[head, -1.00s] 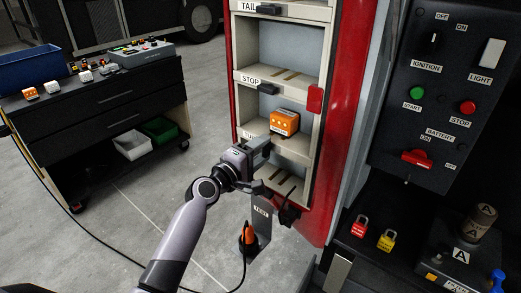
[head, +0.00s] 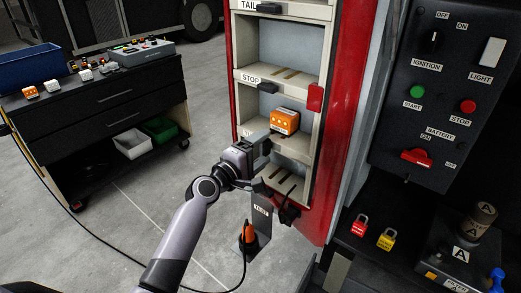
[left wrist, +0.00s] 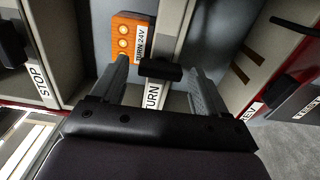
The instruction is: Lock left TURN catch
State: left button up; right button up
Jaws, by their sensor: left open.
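The black TURN catch (left wrist: 160,69) shows in the left wrist view, between the two fingers of my left gripper (left wrist: 161,88). The fingers are open, one on each side of it, and I see gaps. The TURN label (left wrist: 152,97) is just beside the catch. An orange TURN 24V module (left wrist: 128,38) sits in the bay behind it; in the head view this module (head: 285,121) stands on the shelf above and right of my left gripper (head: 262,146). In the head view the gripper hides the catch. My right gripper is not in view.
The STOP catch (head: 268,88) and TAIL catch (head: 268,8) are on the shelf edges above. A red cabinet side (head: 345,130) borders the bays. A switch panel (head: 440,90) and padlocks (head: 360,225) are at right. A drawer cart (head: 100,105) stands at left.

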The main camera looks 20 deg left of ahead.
pick_arm(q)
jog(key=v, duration=0.7)
dwell(0.6)
